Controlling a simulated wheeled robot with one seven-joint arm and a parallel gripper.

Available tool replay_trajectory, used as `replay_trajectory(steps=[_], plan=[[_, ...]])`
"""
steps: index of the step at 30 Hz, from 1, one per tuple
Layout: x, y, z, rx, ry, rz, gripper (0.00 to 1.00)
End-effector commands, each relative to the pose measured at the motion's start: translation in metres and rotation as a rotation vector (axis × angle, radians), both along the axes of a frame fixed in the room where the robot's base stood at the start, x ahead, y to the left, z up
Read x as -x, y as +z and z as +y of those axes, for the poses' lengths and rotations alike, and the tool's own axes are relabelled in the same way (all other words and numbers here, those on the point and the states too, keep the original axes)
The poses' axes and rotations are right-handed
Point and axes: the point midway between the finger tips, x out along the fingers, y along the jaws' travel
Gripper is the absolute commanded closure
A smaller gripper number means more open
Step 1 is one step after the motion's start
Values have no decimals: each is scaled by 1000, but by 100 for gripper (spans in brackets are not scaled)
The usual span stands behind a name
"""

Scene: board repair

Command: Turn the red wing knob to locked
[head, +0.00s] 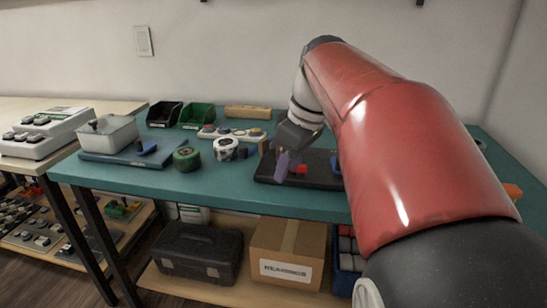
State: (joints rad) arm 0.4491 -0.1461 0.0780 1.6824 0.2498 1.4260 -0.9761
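The small red wing knob (301,169) shows on a dark board (268,178) on the teal workbench. Its wing angle is too small to read. My gripper (284,168) points down over the left part of the board, and its purple-grey finger appears just left of the red knob. I cannot tell whether it touches the knob. The finger gap is hidden from this side, so open or shut does not show. A blue part (336,164) sits farther right on the board, partly behind my red arm.
Left of the board are a white tape roll (226,149), a green roll (186,159) and a white strip with coloured buttons (232,133). A grey bin (108,133) stands at the left. Black (164,114) and green (197,116) trays are behind. My arm hides the bench's right part.

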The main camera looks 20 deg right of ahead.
Motion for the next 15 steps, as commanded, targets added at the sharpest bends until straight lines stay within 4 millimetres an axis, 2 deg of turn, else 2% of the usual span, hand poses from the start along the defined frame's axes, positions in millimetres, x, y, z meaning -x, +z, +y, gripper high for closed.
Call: replay_trajectory(steps=[1, 3, 7, 11, 15], plan=[[-16, 6, -22, -17, 62, 2, 65], [-30, 15, -44, -38, 163, -9, 65], [-44, 24, -75, -65, 303, -35, 65], [-49, 27, -88, -77, 374, -55, 65], [-52, 16, -86, -80, 392, -59, 65]])
